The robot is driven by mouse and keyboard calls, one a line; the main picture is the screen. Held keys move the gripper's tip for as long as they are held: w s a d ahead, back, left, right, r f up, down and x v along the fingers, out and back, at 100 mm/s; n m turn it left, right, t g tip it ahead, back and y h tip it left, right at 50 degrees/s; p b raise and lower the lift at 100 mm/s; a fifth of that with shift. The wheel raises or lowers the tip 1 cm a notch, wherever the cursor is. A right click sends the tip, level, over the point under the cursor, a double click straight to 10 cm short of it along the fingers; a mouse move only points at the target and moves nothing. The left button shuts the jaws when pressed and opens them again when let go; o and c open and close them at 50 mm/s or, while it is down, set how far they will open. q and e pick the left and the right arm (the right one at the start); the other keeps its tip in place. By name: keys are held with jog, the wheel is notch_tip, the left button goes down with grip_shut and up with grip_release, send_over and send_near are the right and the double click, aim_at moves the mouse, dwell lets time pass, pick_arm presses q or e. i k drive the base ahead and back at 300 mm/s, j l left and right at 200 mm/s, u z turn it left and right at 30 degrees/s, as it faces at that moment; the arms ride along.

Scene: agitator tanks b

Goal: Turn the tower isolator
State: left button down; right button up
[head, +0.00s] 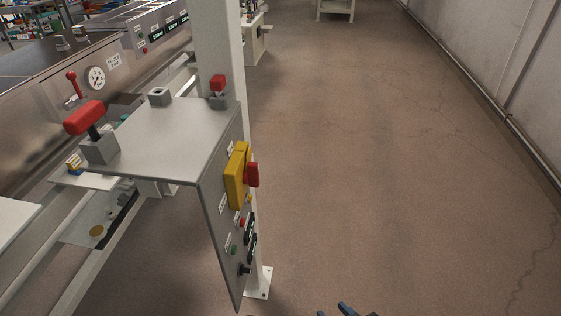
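A yellow box with a red handle (252,174), which looks like the isolator, is on the upright grey side panel (215,215) of a metal stand. I see it nearly edge-on, so the handle's exact turn position is hard to tell. My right gripper (334,311) just enters at the bottom edge, right of the panel and well below the handle. Only its blue fingertips show, apart from each other with nothing visible between them. It touches nothing visible. My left gripper is out of view.
Below the isolator are small red and green buttons (234,249) with labels. The stand's top (170,140) carries a large red lever (85,118) and a smaller red one (217,83). A white post (218,50) rises behind. The floor to the right is clear.

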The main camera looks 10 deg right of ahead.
aim_at(251, 174)
jog(key=u, duration=0.4)
jog(key=i+l+u, duration=0.1)
jog(key=l+u, duration=0.25)
jog(key=i+l+u, duration=0.1)
jog(key=u, duration=0.25)
jog(key=l+u, duration=0.6)
jog(key=l, duration=0.3)
jog(key=l+u, duration=0.2)
jog(key=l, duration=0.7)
jog(key=k+l+u, duration=0.1)
jog(key=l, duration=0.25)
jog(key=k+l, duration=0.15)
jog(key=l, duration=0.25)
